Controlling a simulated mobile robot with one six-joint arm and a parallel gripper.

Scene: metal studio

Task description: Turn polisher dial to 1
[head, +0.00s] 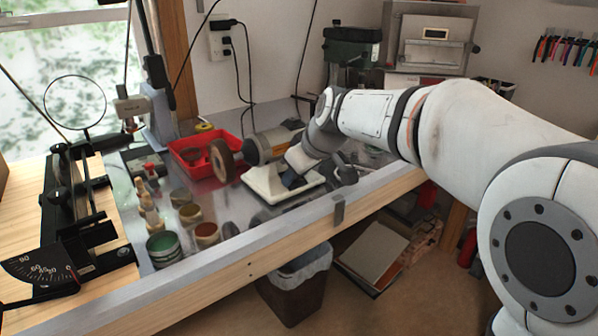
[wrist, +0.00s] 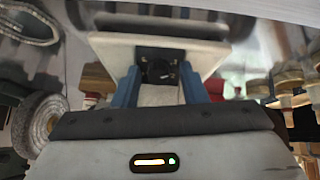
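The polisher (head: 272,142) stands on the metal bench, with a round buffing wheel (head: 222,160) on its left and a cream base (head: 262,186). My gripper (head: 292,181) is down at the front of this base and hides the dial in the head view. In the wrist view the dark dial (wrist: 160,69) sits on a black plate in the cream base (wrist: 105,50). The two blue fingers of my gripper (wrist: 160,80) stand apart, one on each side of the dial, with gaps visible. I cannot read the dial's setting.
A red tray (head: 190,150) lies behind the wheel. Several small bottles and tins, including a green tin (head: 163,247), stand on the left of the bench. The wheel (wrist: 40,122) is close to my gripper in the wrist view. A bin (head: 295,290) stands below the bench.

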